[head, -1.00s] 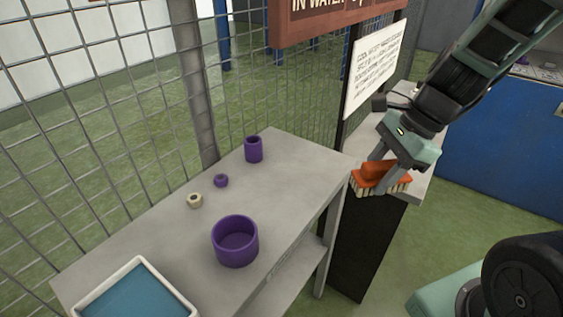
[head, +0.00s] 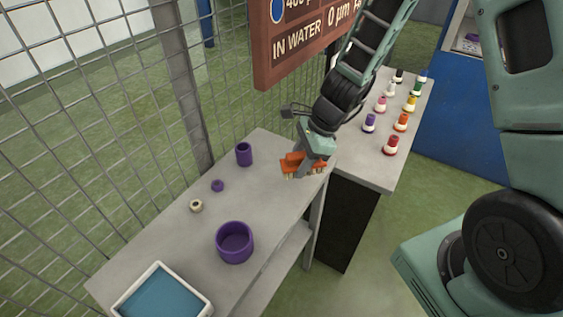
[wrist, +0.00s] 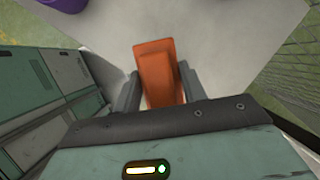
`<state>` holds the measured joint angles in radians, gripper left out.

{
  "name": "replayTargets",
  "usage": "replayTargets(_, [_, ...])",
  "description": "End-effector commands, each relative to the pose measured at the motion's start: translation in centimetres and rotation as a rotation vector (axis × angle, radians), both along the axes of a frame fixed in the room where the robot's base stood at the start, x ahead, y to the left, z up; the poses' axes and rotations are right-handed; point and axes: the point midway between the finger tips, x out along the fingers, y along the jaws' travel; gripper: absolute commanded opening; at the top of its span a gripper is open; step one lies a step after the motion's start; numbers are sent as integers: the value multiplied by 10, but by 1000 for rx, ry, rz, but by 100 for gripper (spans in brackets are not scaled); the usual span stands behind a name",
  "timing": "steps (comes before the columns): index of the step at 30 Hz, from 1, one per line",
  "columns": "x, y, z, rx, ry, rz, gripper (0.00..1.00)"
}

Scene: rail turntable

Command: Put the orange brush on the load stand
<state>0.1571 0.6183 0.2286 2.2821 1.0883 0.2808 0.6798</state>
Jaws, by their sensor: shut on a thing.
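The orange brush (head: 293,163) has an orange body and pale bristles that point down. My gripper (head: 305,168) is shut on it above the right far end of the grey stand (head: 195,262). Whether the bristles touch the top cannot be told. In the wrist view the orange brush (wrist: 157,68) lies between the two fingers of my gripper (wrist: 158,88), with grey surface beyond it. No label marks the load stand; the grey stand is the surface under the brush.
On the grey stand are a tall purple cup (head: 244,154), a small purple ring (head: 217,185), a beige nut (head: 196,206), a wide purple bowl (head: 235,242) and a blue-filled tray (head: 205,308). Several small bottles stand on the counter (head: 372,172) at right. Wire mesh (head: 95,140) runs behind.

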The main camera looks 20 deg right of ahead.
Motion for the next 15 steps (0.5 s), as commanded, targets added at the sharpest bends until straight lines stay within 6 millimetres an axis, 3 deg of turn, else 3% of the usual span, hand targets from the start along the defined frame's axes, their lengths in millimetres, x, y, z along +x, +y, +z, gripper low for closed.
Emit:
replayTargets(8, [41, 30, 3, 0, -1, 4, 23])
replayTargets(10, [40, 29, -13, 1, 5, -3, 23])
replayTargets(15, [40, 29, -29, 0, 2, -2, 23])
